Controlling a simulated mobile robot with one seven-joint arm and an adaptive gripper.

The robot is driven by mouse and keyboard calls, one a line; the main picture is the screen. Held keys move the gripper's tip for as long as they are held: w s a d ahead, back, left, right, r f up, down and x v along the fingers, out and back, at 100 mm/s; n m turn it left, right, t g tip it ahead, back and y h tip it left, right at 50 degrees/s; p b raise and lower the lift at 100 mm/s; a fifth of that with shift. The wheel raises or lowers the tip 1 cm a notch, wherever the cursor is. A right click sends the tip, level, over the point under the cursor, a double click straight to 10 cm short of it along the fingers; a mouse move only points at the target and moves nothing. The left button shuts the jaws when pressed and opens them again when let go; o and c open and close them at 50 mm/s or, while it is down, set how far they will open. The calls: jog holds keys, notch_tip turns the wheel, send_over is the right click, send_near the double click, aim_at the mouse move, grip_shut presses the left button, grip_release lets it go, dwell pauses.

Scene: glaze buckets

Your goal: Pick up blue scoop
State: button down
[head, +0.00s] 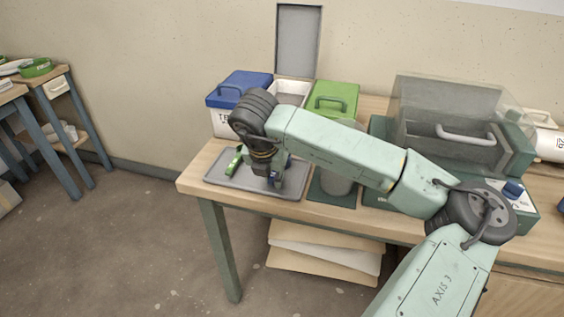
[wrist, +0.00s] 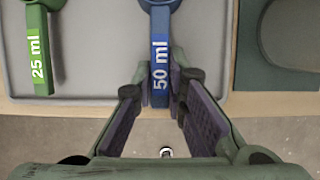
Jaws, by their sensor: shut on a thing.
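The blue scoop (wrist: 160,50) has a handle marked 50 ml and lies over the grey tray in the wrist view; its bowl is cut off at the top edge. My gripper (wrist: 160,80) has its two fingers on either side of the handle's near end and is shut on it. In the head view my gripper (head: 275,182) points down at the right part of the grey tray (head: 222,181). Only a little blue shows beside it there, and my wrist hides most of the scoop.
A green scoop (wrist: 38,50) marked 25 ml lies on the tray to the left; it also shows in the head view (head: 234,160). Behind stand a blue-lidded bucket (head: 240,88), an open white bucket (head: 291,92) and a green-lidded bucket (head: 337,97). A clear-covered box (head: 450,120) stands right.

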jog(key=shift+r, duration=0.1)
dwell(0.4)
jog(key=shift+r+b, duration=0.4)
jog(key=shift+r, duration=0.15)
notch_tip(320, 180, up, 2)
jog(key=shift+r+b, duration=0.1)
jog(key=shift+b, duration=0.45)
jog(key=s+d+r+b, duration=0.1)
jog(key=s+d+b, duration=0.1)
jog(key=s, duration=0.6)
jog(key=s+d+r+b, duration=0.1)
jog(key=s+d+b, duration=0.1)
jog(key=s, duration=0.5)
notch_tip(320, 180, up, 8)
jog(key=p, duration=0.3)
jog(key=shift+s+a+f, duration=0.25)
jog(key=shift+s, duration=0.05)
